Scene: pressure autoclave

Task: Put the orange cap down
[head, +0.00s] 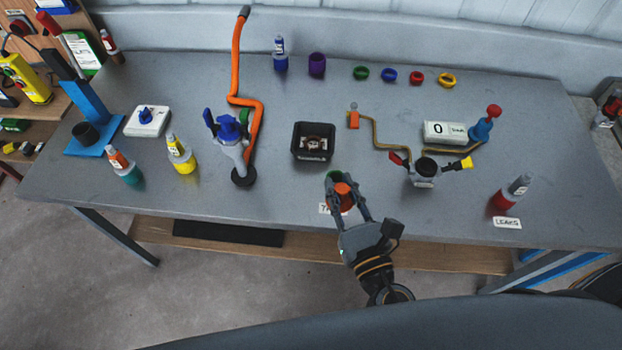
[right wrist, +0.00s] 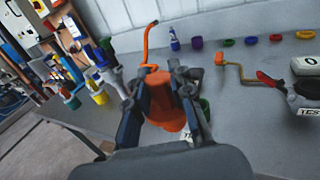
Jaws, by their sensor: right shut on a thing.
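My right gripper (head: 347,190) is at the front edge of the grey table, near its middle. It is shut on the orange cap (head: 342,193), which sits between the two fingers. In the right wrist view the orange cap (right wrist: 162,100) fills the space between the fingertips (right wrist: 160,85). Part of a green object (head: 334,176) shows just beyond the cap, mostly hidden by the gripper. A white label (head: 325,208) is partly covered beside it. I cannot tell whether the cap touches the table. My left gripper is in neither view.
A black square device (head: 313,142) stands just behind. A grey vessel with red and yellow handles (head: 424,172) is to the right, and a blue valve stand (head: 230,140) to the left. Bottles stand at both sides. Coloured rings (head: 389,76) lie at the back. Bare table (head: 280,200) lies left of the gripper.

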